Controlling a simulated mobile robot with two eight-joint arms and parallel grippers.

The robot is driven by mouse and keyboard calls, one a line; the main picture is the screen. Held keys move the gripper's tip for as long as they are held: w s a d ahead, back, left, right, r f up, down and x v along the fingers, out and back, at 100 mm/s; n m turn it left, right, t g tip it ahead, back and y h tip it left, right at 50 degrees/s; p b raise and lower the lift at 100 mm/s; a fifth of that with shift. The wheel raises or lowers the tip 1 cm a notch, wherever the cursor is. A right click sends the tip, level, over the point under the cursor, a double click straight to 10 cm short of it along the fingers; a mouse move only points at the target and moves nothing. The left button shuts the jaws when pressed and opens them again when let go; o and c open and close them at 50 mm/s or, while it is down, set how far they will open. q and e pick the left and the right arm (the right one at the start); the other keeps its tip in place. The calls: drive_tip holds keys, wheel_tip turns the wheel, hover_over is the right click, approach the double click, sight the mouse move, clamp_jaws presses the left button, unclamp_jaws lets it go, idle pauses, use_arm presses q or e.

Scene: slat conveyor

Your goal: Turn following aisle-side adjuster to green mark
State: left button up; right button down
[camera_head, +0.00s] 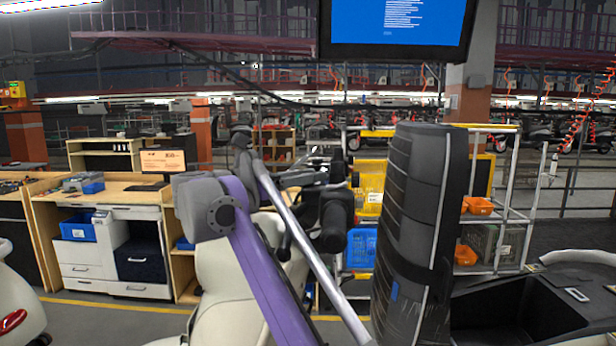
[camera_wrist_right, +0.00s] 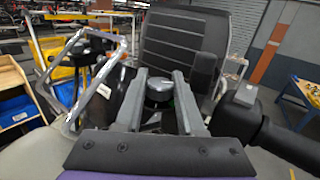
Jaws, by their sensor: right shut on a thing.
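A dark round adjuster knob (camera_wrist_right: 159,89) shows in the right wrist view, on a dark mount in front of the black ribbed seat back. My right gripper (camera_wrist_right: 160,96) is shut on it, one grey finger on each side. A small bit of green shows just beside the knob; I cannot tell if it is the mark or how the knob is turned. In the head view my right gripper (camera_head: 322,180) is small, beyond the purple arm, and the knob cannot be made out there. My left gripper is not in view.
A tall black ribbed seat back (camera_head: 415,220) stands close on the right. A black handlebar grip (camera_wrist_right: 290,142) and metal tubes (camera_wrist_right: 90,80) flank the gripper. A wooden bench (camera_head: 110,195) is at left; a rack with orange bins (camera_head: 478,206) is behind.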

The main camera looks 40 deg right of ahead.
drive_tip(key=shift+f+m+g+y, duration=0.2)
drive_tip(key=shift+m+g+y, duration=0.2)
drive_tip(key=shift+m+g, duration=0.9)
drive_tip(key=c, duration=0.5)
unclamp_jaws()
drive_tip(key=shift+s+n+g, duration=0.1)
drive_tip(key=shift+n+g, duration=0.3)
drive_tip(key=shift+r, duration=0.1)
drive_tip(key=shift+t, duration=0.5)
